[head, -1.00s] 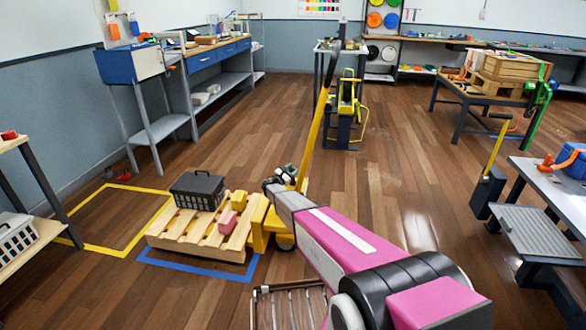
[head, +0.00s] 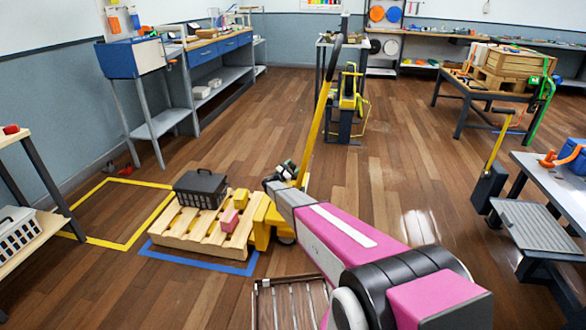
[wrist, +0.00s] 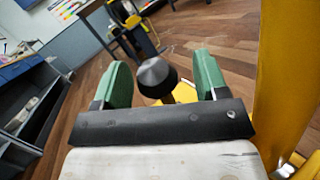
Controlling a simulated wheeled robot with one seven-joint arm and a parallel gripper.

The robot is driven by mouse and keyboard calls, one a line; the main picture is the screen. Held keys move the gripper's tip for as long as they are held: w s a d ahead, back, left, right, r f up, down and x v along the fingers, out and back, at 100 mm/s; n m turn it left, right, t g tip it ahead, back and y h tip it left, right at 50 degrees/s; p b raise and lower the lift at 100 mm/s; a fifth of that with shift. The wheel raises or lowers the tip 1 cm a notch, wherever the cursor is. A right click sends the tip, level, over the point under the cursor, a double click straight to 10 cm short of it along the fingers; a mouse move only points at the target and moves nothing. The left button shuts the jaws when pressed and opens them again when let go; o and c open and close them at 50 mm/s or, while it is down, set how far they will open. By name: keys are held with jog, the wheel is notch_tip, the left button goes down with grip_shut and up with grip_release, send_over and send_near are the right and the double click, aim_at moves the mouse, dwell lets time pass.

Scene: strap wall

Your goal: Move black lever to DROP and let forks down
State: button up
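The black lever's round dark knob (wrist: 156,76) is between the two green fingers of my gripper (wrist: 163,79) in the wrist view. The fingers are apart, with a gap on each side of the knob. In the head view my gripper (head: 284,172) is beside the slanted yellow handle (head: 319,110) of the yellow pallet truck (head: 264,222); the lever is too small to tell there. A wooden pallet (head: 185,232) is at the truck's front, over blue floor tape (head: 190,262). The forks are hidden beneath the pallet, so their height cannot be told. No DROP marking is readable.
A dark crate (head: 200,189), a pink box (head: 229,219) and a yellow box sit on the pallet. An empty yellow tape outline (head: 125,246) is left of it. A workbench (head: 165,120) stands along the left wall, a table (head: 560,190) at right.

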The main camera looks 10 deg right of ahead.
jog(key=v, duration=1)
jog(key=shift+s+a, duration=0.25)
jog(key=shift+a, duration=0.05)
jog(key=shift+f, duration=0.1)
